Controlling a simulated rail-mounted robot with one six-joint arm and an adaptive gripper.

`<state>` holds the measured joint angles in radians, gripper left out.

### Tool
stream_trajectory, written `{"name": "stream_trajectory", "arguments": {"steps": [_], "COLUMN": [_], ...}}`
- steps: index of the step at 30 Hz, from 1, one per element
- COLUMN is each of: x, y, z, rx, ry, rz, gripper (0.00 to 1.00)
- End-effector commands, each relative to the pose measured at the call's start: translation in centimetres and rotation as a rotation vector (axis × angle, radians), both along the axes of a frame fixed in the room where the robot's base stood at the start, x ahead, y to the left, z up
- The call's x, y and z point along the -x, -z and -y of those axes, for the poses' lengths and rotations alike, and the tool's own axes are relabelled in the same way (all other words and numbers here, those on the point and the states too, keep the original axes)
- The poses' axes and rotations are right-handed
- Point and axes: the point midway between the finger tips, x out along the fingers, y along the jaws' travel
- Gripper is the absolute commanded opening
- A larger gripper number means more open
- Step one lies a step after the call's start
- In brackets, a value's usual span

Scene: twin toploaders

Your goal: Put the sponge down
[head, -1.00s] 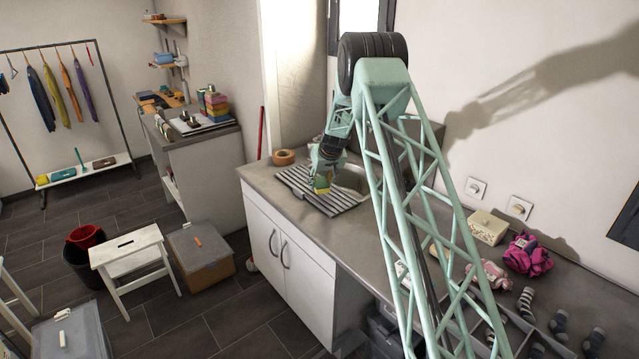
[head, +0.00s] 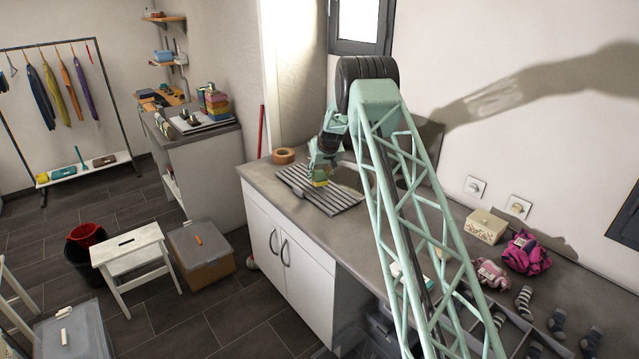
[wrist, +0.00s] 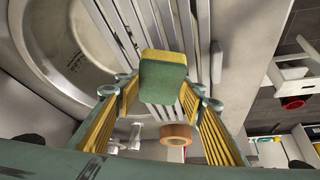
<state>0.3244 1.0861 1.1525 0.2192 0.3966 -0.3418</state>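The sponge, green with a yellow layer, shows between the fingertips in the wrist view (wrist: 162,80) and below my gripper in the head view (head: 320,183). The grey ribbed drainboard (head: 338,203) lies beneath on the counter. The sponge is over it, low and close to its surface; whether it touches cannot be told. The sink basin (wrist: 50,45) is beside it, partly hidden by my arm in the head view.
A roll of brown tape (head: 284,156) lies on the counter (head: 262,178) behind the drainboard. A cream box (head: 486,227), a pink bundle (head: 526,252) and several striped socks lie further right. The wall is close behind the counter.

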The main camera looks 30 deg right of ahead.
Motion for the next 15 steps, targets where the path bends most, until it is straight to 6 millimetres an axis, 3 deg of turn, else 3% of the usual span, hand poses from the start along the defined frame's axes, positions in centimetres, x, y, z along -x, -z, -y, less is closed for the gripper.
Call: {"name": "stream_trajectory", "arguments": {"steps": [15], "x": [0.0], "y": [3.4], "z": [0.0], "rx": [0.000], "ry": [0.000], "rz": [-0.001], "gripper": [0.32]}}
